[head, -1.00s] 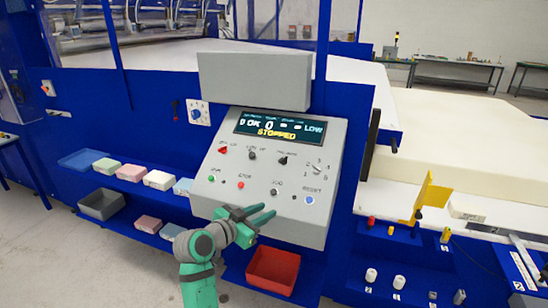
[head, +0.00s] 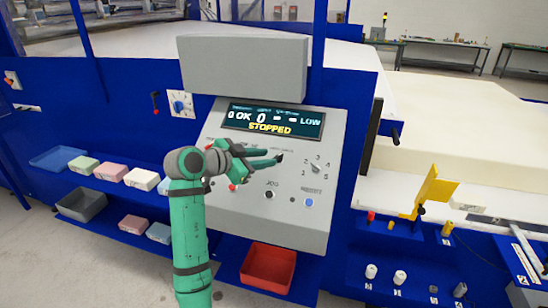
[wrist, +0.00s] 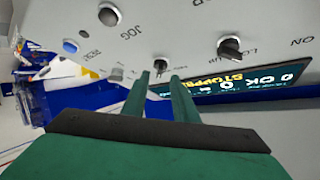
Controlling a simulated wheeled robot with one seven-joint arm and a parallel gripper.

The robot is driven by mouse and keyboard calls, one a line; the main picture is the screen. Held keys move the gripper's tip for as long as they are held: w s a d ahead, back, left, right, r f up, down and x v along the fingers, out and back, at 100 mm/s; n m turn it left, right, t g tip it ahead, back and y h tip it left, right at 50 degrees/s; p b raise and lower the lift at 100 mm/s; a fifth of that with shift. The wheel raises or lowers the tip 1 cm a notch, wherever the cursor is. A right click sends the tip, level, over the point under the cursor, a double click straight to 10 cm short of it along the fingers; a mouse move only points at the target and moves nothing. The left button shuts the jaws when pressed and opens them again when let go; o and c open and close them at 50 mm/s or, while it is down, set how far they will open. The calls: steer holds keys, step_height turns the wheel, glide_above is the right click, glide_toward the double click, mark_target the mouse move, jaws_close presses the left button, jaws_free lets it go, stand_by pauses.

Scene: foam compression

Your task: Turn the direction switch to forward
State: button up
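The grey control panel (head: 232,132) carries a display (head: 272,122) reading "STOPPED". A black rotary switch (head: 280,157) sits right of centre in the panel's upper row. It also shows in the wrist view (wrist: 160,66); its label is too small to read, so I cannot confirm that it is the direction switch. My gripper (head: 274,158) is in front of the panel, fingers pointing at this switch. In the wrist view my two fingers (wrist: 161,82) are apart with nothing between them, and the knob shows just beyond their tips. Contact cannot be told. My arm hides the panel's left switches.
A numbered selector (head: 316,167) is right of the switch. A blue button (head: 309,202) and a JOG knob (head: 270,195) are below. Another black knob (wrist: 230,47) is nearby in the wrist view. A red bin (head: 268,268) stands under the panel.

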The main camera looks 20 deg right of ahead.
mark_target(277, 157)
steer(key=shift+x, duration=2.35)
steer(key=shift+d, duration=0.1)
jaws_close()
